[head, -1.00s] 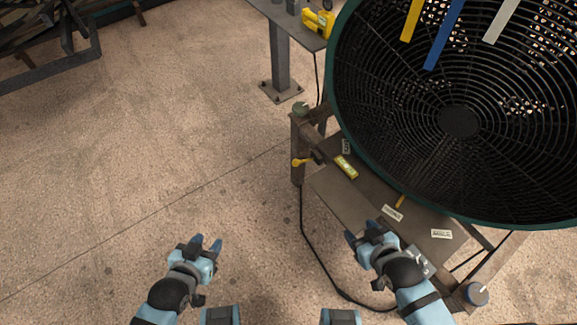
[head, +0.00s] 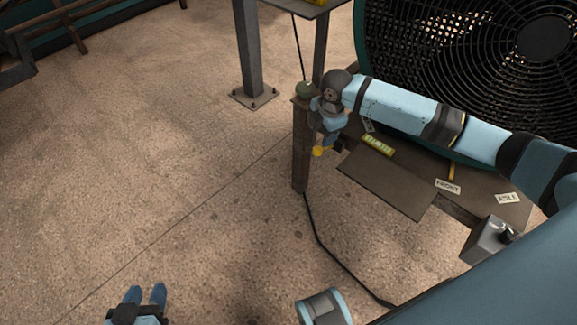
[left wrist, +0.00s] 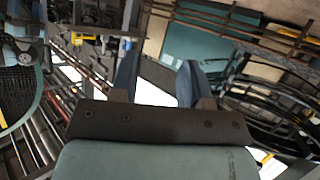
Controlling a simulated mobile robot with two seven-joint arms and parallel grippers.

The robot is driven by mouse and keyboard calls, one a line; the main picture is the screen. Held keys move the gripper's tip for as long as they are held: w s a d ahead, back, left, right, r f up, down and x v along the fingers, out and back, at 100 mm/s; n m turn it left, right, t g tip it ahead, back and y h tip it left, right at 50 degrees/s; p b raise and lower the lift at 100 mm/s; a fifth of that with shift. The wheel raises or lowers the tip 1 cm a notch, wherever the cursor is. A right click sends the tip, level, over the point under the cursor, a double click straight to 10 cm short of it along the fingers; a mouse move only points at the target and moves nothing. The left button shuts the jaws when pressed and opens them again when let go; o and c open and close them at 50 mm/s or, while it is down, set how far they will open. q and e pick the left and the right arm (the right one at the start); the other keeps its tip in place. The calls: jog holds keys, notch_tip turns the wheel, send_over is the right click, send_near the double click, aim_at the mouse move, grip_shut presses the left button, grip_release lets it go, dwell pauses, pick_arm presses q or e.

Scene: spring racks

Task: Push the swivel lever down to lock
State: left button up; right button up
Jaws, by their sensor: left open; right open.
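The swivel lever shows in the head view as a yellow-tipped handle (head: 320,151) low beside the top of a brown post (head: 301,160). My right gripper (head: 327,141) is right at the lever, pointing down. Its wrist and fingers hide most of the lever and its pivot, and I cannot tell whether they touch. My left gripper (head: 145,293) is open and empty at the bottom left, over the floor, far from the lever. Its two blue fingers also stand apart in the left wrist view (left wrist: 158,80).
A big round fan (head: 480,80) stands at the right behind my right arm. A dark stand plate with labels (head: 392,183) lies below it. A grey box (head: 487,240) is at the right, and a black cable (head: 330,255) runs over the floor.

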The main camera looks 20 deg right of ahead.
aim_at(318, 148)
jog(key=shift+n, duration=0.3)
jog(key=f+b, duration=0.1)
jog(key=f, duration=0.3)
jog(key=w+f+b, duration=0.1)
jog(key=f+b, duration=0.1)
jog(key=f, duration=0.2)
jog(key=w+f+b, duration=0.1)
jog(key=f, duration=0.2)
jog(key=shift+w+d+f+b, duration=0.2)
jog(key=shift+d+f+b, duration=0.15)
jog(key=shift+f, duration=0.05)
pick_arm(q)
notch_tip(318, 148, up, 7)
jog(key=w+d+t+h, duration=0.2)
jog(key=t+h, duration=0.1)
jog(key=t, duration=0.1)
jog(key=shift+w+d, duration=0.2)
jog(key=shift+w, duration=0.05)
pick_arm(e)
jog(key=shift+f, duration=0.65)
pick_arm(q)
jog(key=shift+r, duration=0.1)
pick_arm(e)
jog(key=shift+h, duration=0.3)
jog(key=shift+c, duration=0.2)
grip_shut()
